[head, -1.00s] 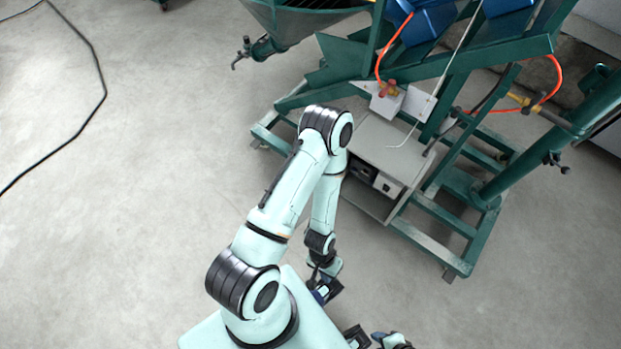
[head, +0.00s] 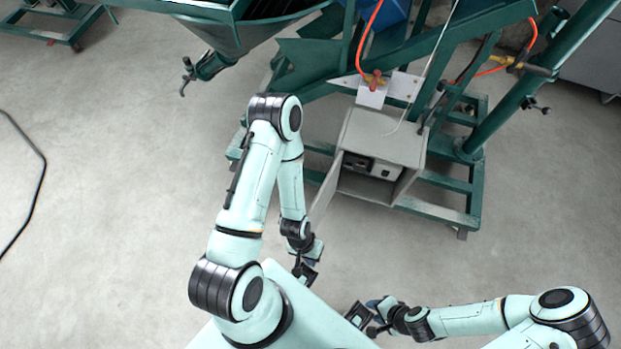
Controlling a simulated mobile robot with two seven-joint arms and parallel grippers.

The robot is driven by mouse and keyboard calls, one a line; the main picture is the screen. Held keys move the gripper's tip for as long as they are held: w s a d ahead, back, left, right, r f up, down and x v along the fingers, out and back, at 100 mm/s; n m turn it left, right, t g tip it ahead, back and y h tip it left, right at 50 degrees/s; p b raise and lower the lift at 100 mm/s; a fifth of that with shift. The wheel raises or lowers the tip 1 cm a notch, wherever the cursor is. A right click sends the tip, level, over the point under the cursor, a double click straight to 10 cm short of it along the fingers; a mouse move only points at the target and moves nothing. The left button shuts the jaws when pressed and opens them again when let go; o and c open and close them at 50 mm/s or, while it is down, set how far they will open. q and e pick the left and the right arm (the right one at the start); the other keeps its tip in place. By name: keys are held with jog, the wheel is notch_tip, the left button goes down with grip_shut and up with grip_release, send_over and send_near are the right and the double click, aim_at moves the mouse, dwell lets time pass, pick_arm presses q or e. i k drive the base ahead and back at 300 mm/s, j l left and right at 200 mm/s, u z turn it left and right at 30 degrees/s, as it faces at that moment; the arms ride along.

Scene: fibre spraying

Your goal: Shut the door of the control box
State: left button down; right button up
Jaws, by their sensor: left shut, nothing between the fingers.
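The grey control box (head: 398,138) sits low on the green frame, in the upper middle of the head view. Its front is open, and dark and light parts show inside. Its grey door (head: 326,188) hangs open at the left side of the opening, partly hidden behind my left arm. My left gripper (head: 305,272) is shut and empty, below the door's lower end and apart from it in the picture. My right gripper (head: 359,316) is at the bottom middle, well away from the box. Its fingers are too small and dark to judge.
The green machine frame (head: 440,205) surrounds the box at the back and right. A hopper (head: 245,35) with a valve hangs at upper left. An orange hose (head: 366,40) runs above the box. The floor before the box is clear. A black cable (head: 43,170) lies far left.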

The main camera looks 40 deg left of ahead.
aim_at(316, 212)
jog(key=k+j, duration=0.1)
jog(key=j, duration=0.25)
jog(key=k+j+z, duration=0.15)
jog(key=j, duration=0.55)
jog(key=k+j+z, duration=0.15)
jog(key=k+j, duration=0.3)
jog(key=j, duration=0.15)
jog(key=k, duration=0.25)
jog(key=i+j+u, duration=0.15)
jog(key=j, duration=0.2)
jog(key=i+j+u, duration=0.1)
jog(key=j, duration=0.3)
jog(key=i, duration=0.1)
